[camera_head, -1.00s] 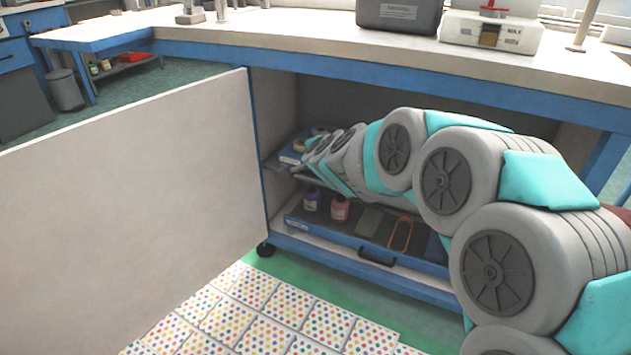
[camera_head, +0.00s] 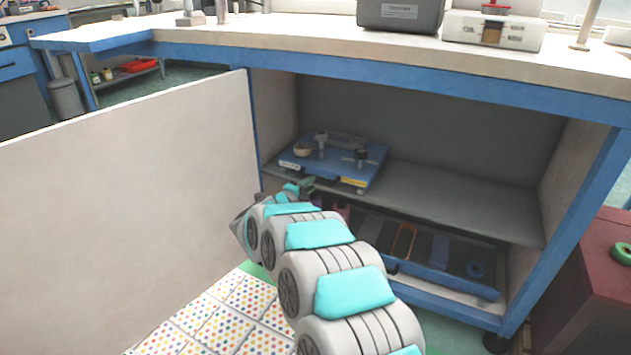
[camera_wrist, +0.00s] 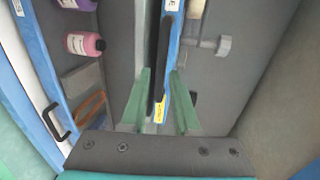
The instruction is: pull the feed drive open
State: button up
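The feed drive appears to be the blue unit (camera_head: 366,170) with several fittings on top, sitting on the grey middle shelf inside the open cabinet. A name for it is not readable. In the wrist view its blue front (camera_wrist: 181,62) shows with a long black handle bar (camera_wrist: 160,60) and a yellow label.
A white cabinet door (camera_head: 130,190) stands open at the left, close to my arm. Below the shelf is a blue drawer (camera_head: 440,278) with tools; its bottles (camera_wrist: 85,44) show in the wrist view. The shelf (camera_head: 460,200) right of the unit is clear. A maroon cabinet (camera_head: 590,290) stands at right.

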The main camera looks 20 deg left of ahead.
jog(key=shift+x, duration=2.25)
jog(key=shift+c, duration=0.3)
grip_shut()
